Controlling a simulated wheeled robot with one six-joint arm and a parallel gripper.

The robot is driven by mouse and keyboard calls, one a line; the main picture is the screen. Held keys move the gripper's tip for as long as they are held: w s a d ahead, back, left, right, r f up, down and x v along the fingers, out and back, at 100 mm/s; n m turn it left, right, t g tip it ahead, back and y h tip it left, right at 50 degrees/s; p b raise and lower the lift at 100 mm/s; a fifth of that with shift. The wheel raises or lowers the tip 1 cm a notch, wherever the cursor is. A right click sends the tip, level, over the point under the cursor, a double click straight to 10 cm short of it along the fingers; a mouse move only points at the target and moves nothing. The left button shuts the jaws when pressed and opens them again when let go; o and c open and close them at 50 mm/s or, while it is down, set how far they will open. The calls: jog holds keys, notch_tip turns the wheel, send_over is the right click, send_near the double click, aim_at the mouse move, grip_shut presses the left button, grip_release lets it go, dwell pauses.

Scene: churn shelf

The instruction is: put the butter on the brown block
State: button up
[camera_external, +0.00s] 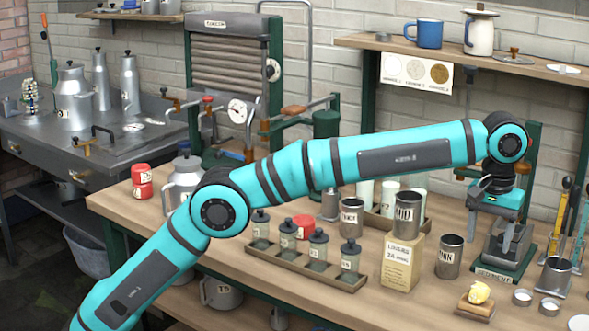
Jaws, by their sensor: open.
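The butter (480,292), a pale yellow lump, sits on top of the small brown block (474,309) near the front right of the wooden bench. My gripper (498,222) points down from the wrist, behind and above the butter and apart from it. It is open, and I see nothing held in it. Its fingertips are hard to make out against a grey and green device (490,272) behind or below them.
A dark metal cup (449,258) and a labelled tan box (401,262) with a cup on top stand left of the butter. Small round tins (522,298) lie to its right. A wooden rack of bottles (300,271) is further left. A shelf (470,55) runs above.

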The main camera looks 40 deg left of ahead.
jog(key=w+a+r+t+h, duration=0.15)
jog(key=w+a+r, duration=0.3)
jog(key=a, duration=0.65)
jog(key=w+a+r+t+h, duration=0.1)
jog(key=w+a+r+t, duration=0.15)
jog(key=a+r, duration=0.65)
jog(key=w+a+r+t+h, duration=0.15)
jog(key=w+a, duration=0.25)
jog(key=a, duration=1)
jog(key=s+a+r+t, duration=0.2)
jog(key=a, duration=0.8)
jog(key=s+a+r+t, duration=0.1)
jog(key=s+a+r, duration=0.15)
jog(key=a, duration=0.75)
jog(key=s+a+f+t+y, duration=0.2)
jog(key=s+a+f+t, duration=0.2)
jog(key=s+a, duration=0.8)
jog(key=s+a+f+t+y, duration=0.2)
jog(key=s+a+f+t, duration=0.3)
jog(key=s+a, duration=0.6)
jog(key=shift+s+a+f, duration=0.4)
jog(key=shift+a, duration=0.85)
